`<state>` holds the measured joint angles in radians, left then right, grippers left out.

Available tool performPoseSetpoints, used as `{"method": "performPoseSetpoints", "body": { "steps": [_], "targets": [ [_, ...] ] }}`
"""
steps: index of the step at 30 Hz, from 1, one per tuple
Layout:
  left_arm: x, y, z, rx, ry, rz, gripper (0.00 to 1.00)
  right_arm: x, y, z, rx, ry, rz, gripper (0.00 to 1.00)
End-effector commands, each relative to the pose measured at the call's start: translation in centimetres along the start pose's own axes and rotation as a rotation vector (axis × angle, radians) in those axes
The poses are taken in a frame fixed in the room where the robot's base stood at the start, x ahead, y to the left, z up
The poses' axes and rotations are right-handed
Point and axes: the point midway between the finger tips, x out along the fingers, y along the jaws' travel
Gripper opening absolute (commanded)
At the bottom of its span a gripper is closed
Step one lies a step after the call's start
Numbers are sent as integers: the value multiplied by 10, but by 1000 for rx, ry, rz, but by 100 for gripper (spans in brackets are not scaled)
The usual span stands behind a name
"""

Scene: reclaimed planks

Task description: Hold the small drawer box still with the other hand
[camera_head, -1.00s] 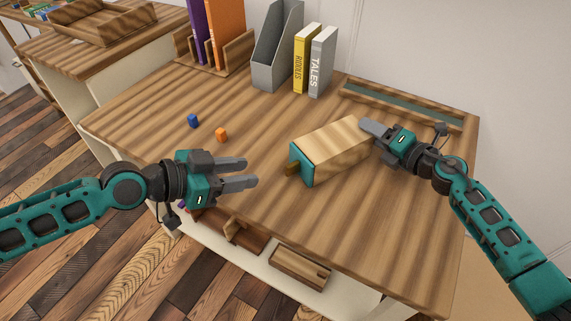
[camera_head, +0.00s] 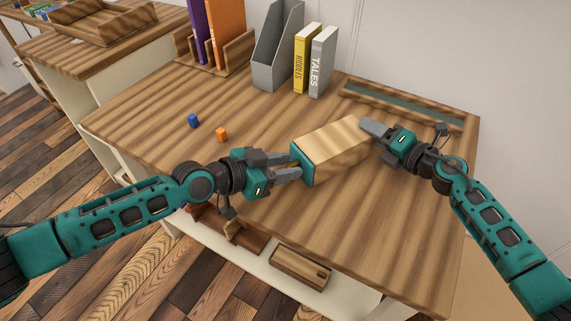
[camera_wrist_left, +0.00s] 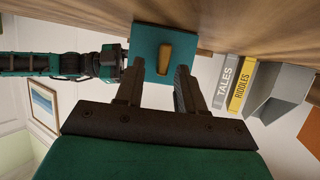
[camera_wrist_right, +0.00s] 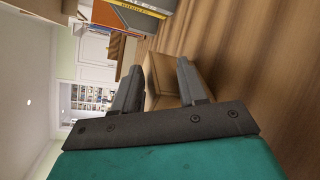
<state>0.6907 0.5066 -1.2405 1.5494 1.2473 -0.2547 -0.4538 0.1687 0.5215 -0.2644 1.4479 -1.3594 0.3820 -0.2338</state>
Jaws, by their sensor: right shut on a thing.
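The small drawer box (camera_head: 338,148) lies on the wooden desk, with wooden sides and a teal front (camera_wrist_left: 150,42) facing left. My left gripper (camera_head: 293,168) is at that front. In the left wrist view its fingers are open, apart on either side of the small wooden handle (camera_wrist_left: 165,60), and not closed on it. In the head view the fingers hide the handle. My right gripper (camera_head: 369,128) is shut on the box's back end, which also shows between its fingers in the right wrist view (camera_wrist_right: 164,86).
A blue cube (camera_head: 193,121) and an orange cube (camera_head: 222,134) lie left of the box. A grey file holder (camera_head: 277,50), a yellow book (camera_head: 305,60) and a grey book (camera_head: 322,62) stand behind. A shallow tray (camera_head: 405,103) lies at the back right. The front right desk is clear.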

Motion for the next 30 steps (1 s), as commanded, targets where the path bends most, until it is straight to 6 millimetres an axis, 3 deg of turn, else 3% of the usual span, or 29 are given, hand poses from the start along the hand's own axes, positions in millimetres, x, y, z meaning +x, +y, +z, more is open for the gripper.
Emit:
{"method": "performPoseSetpoints", "body": {
  "steps": [1, 11, 23, 30],
  "targets": [
    [3, 0, 1, 0, 0, 0, 38, -1, -10, -14, 5, 27, -17, 0],
    [6, 0, 1, 1, 0, -1, 38, -1, -10, -14, 5, 27, -17, 0],
    [6, 0, 1, 1, 0, 0, 1, -1, -10, -14, 5, 27, -17, 0],
    [6, 1, 1, 1, 0, 1, 0, -1, -10, -14, 5, 27, -17, 0]
  ]
}}
